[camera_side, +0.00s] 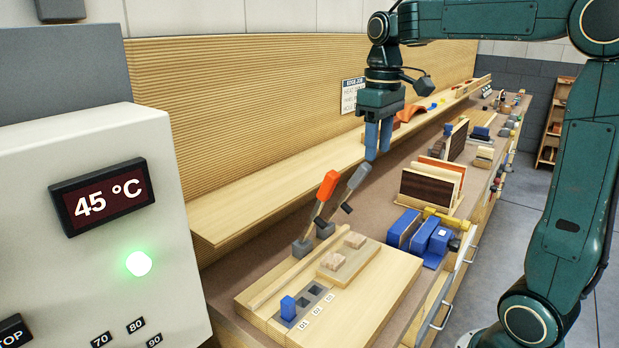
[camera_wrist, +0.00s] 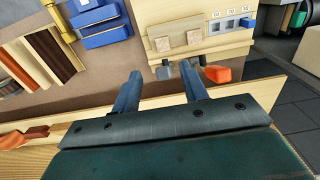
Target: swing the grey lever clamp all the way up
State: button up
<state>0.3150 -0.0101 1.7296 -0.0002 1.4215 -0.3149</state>
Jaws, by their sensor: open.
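The grey lever clamp (camera_side: 357,180) stands at the back edge of the wooden board, its handle slanting up and to the right from a dark base. Beside it, an orange-handled lever clamp (camera_side: 328,186) leans up in a similar way. My gripper (camera_side: 377,154) points down with its two blue fingers apart and nothing between them. In the side view its fingertips are just above and right of the grey handle's end, apparently apart from it.
The wooden board (camera_side: 385,290) carries two small wooden blocks and a slotted strip with a blue peg. Blue clamps (camera_side: 420,238) and upright veneer panels (camera_side: 430,183) stand to the right. A long ribbed wooden panel (camera_side: 230,110) rises behind.

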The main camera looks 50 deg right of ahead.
jog(key=shift+r, duration=2)
jog(key=s+a+f+t, duration=0.5)
jog(key=s+a+f, duration=0.5)
jog(key=s, duration=0.4)
jog(key=shift+s+a+f+t, duration=0.15)
jog(key=shift+a+f+t, duration=0.05)
jog(key=shift+a+t, duration=0.1)
jog(key=w+d+r+g, duration=0.2)
jog(key=w+d+r, duration=0.3)
jog(key=w, duration=0.4)
jog(key=w+d+r+g, duration=0.3)
jog(key=w+d+r, duration=0.2)
jog(key=w+r, duration=0.2)
jog(key=shift+w+d+g, duration=0.3)
jog(key=shift+w+d, duration=0.05)
jog(key=shift+w, duration=0.55)
